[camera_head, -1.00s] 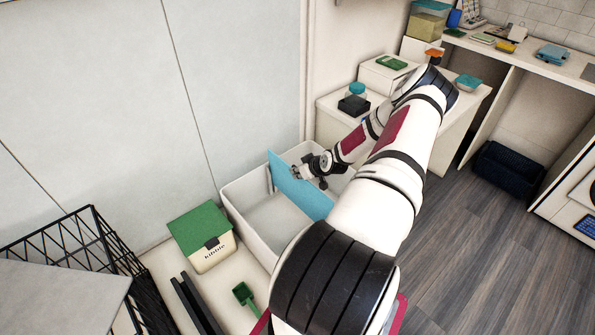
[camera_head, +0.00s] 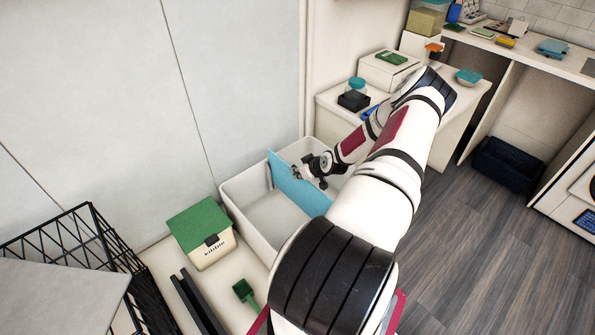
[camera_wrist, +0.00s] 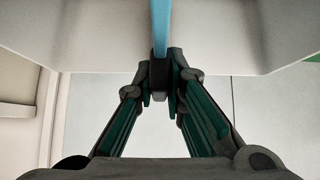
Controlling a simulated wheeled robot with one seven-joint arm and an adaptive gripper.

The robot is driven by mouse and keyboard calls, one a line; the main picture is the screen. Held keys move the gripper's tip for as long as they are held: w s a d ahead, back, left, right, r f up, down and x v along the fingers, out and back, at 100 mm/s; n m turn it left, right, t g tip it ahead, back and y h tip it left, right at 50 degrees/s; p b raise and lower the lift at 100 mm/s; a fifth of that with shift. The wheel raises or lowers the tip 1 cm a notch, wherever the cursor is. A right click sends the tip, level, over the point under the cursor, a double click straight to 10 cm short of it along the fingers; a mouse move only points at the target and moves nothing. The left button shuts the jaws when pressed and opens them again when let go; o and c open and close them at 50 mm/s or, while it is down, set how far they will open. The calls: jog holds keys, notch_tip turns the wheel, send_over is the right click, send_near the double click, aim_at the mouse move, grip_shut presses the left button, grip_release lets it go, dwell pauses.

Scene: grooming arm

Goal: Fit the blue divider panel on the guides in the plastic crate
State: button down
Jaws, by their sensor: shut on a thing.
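The blue divider panel (camera_head: 306,196) stands upright on edge in the white plastic crate (camera_head: 247,213), running across it, with its upper part above the rim near the far wall. My gripper (camera_head: 297,174) is shut on the panel from the right side in the head view. In the wrist view, the panel (camera_wrist: 160,24) shows edge-on as a narrow blue strip between the closed fingertips (camera_wrist: 161,80), with the pale crate wall (camera_wrist: 225,40) behind. The panel's lower edge and the guides cannot be made out, so I cannot tell whether they engage.
A green-lidded kibble box (camera_head: 201,236) stands left of the crate, with a green scoop (camera_head: 245,293) in front. A black wire crate (camera_head: 95,235) is at lower left. A counter with a black box (camera_head: 354,101) stands behind. My arm covers the crate's right side.

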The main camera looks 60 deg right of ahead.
aim_at(313, 186)
notch_tip(313, 186, down, 9)
jog(key=b, duration=0.4)
jog(key=shift+r, duration=0.15)
dwell(2.9)
jog(key=c, duration=1.6)
grip_release()
jog(key=shift+o, duration=0.2)
jog(key=shift+s, duration=0.1)
jog(key=v, duration=1.2)
